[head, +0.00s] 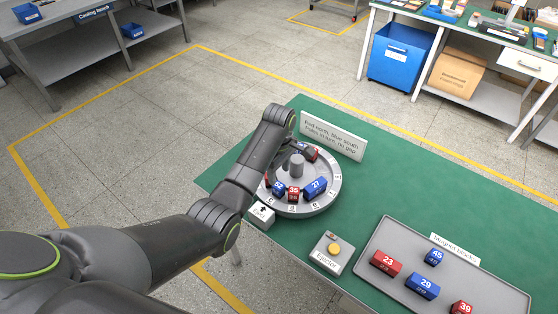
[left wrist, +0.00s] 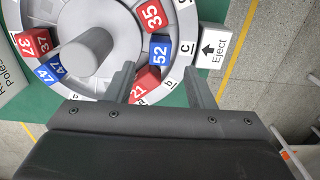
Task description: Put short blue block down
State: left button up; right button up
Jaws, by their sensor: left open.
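A short blue block 52 (left wrist: 160,49) sits on the grey rotor ring (head: 328,185) near mark c; it also shows in the head view (head: 278,188). My left gripper (left wrist: 160,70) is open just above the ring, its fingertips on either side of the near edge of block 52. Red block 21 (left wrist: 146,84) lies below, partly hidden by a finger. Red 35 (head: 293,192) is beside block 52, and blue 27 (head: 315,187) follows. Blue 47 (left wrist: 48,72) and red 37 (left wrist: 33,43) are across the ring. My arm hides most of this gripper in the head view.
A grey tray (head: 376,250) at right holds red 23 (head: 386,263), blue 45 (head: 433,257), blue 29 (head: 422,286) and red 39 (head: 462,308). The Ejector button box (head: 332,252), Eject block (head: 261,215) and a poles sign (head: 333,136) stand near the rotor.

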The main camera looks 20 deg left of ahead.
aim_at(279, 185)
pick_arm(q)
notch_tip(279, 185, up, 5)
jog(key=shift+f, duration=0.1)
dwell(0.7)
dwell(0.4)
